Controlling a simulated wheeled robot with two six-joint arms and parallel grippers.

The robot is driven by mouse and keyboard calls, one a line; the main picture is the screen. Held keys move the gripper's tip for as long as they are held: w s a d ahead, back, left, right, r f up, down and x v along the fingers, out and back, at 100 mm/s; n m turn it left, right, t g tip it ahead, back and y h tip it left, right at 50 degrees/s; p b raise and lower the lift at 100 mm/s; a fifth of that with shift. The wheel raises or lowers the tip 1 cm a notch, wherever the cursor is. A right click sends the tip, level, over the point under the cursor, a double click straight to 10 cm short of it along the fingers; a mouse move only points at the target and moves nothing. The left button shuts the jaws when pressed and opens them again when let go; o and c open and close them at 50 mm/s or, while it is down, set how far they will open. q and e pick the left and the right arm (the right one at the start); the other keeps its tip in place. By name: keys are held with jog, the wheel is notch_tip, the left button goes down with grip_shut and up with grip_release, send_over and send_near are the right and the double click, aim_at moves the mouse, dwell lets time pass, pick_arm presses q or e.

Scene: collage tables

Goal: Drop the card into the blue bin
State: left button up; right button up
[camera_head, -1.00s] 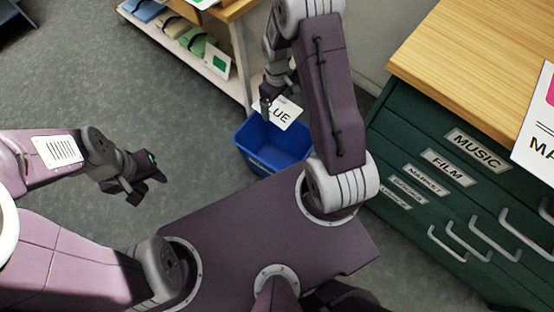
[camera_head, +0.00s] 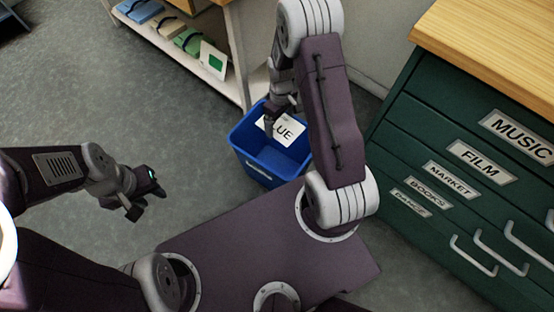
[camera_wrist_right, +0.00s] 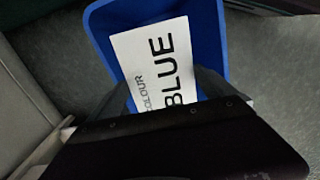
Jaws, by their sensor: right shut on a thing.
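A white card (camera_head: 284,129) with black lettering is in my right gripper (camera_head: 270,118). In the right wrist view the card (camera_wrist_right: 158,62) reads "COLOUR BLUE", and the fingers of my right gripper (camera_wrist_right: 168,92) are shut on its near end. The blue bin (camera_head: 262,170) stands on the floor beyond my base. In the head view the card overlaps the bin's opening; in the right wrist view the bin (camera_wrist_right: 215,42) lies behind the card. I cannot tell how far below the rim the card is. My left gripper (camera_head: 148,202) is empty, with its fingers apart, over the floor.
A green drawer cabinet (camera_head: 400,140) with labelled drawers and a wooden top stands at the right. A low white shelf (camera_head: 228,85) with coloured folders stands behind the bin. The grey floor (camera_head: 110,100) at the left is clear.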

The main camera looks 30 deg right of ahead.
jog(key=shift+f, duration=0.7)
pick_arm(q)
jog(key=shift+f, duration=0.65)
pick_arm(e)
jog(key=shift+r, duration=0.15)
jog(key=o, duration=0.9)
jog(key=shift+o, duration=0.2)
notch_tip(320, 180, up, 8)
jog(key=p, duration=0.4)
pick_arm(q)
notch_tip(320, 180, up, 5)
jog(key=shift+f+p, duration=0.1)
jog(key=shift+p, duration=0.2)
pick_arm(e)
jog(key=shift+r, duration=0.5)
